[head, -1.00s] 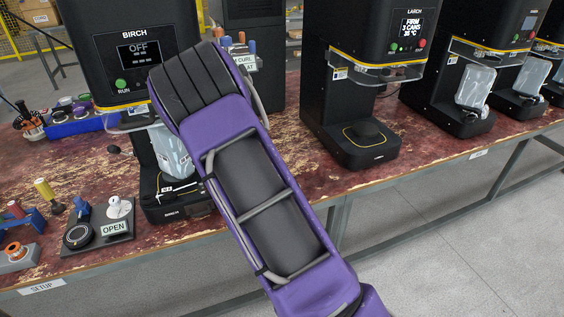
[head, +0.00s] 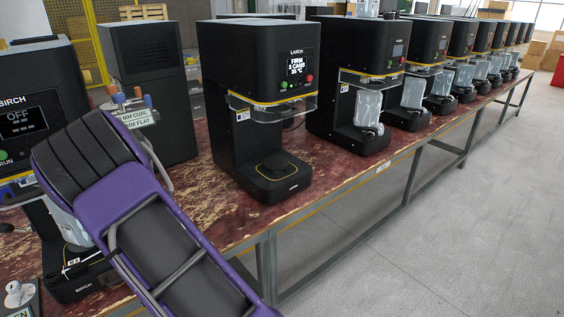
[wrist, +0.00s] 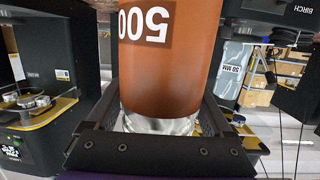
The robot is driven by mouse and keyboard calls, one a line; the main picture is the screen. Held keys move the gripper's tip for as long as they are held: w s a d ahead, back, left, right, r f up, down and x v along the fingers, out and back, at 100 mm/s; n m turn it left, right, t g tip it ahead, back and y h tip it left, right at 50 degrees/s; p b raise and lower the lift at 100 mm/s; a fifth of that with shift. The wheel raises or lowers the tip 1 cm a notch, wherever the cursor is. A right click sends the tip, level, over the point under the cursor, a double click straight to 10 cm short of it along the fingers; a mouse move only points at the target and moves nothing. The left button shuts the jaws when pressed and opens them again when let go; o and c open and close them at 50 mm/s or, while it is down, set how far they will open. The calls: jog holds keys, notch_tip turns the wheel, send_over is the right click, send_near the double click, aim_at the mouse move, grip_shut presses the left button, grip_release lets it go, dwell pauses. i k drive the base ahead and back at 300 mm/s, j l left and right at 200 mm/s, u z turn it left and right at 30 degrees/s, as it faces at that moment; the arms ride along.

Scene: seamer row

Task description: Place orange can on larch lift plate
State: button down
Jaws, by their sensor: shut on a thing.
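The orange can (wrist: 158,65) fills the middle of the wrist view. It has a clear bottom end and a dark label reading 500, upside down in that view. My gripper (wrist: 160,108) is shut on it, with a dark finger on each side. In the head view my purple arm hides the gripper and the can. The Larch machine (head: 262,70) stands in the middle, its screen reading FIRM, 3 CANS. Its lift plate (head: 272,166) is a small dark round on the yellow-outlined base, and nothing stands on it. My arm is left of it, over the Birch machine.
The Birch machine (head: 40,110) is at the left, its screen reading OFF. More seamers run off to the right, several with clear bags at their fronts. A clear guard (head: 275,108) hangs above the Larch plate. The worn red bench (head: 225,215) has bare room between Birch and Larch.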

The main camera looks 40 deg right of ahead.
aim_at(277, 161)
jog(key=l+z, duration=0.1)
jog(key=l, duration=0.6)
jog(key=l+z, duration=0.1)
jog(key=l, duration=0.65)
jog(key=i+l+z, duration=0.1)
jog(key=l, duration=0.6)
jog(key=i+l+z, duration=0.1)
jog(key=l, duration=0.6)
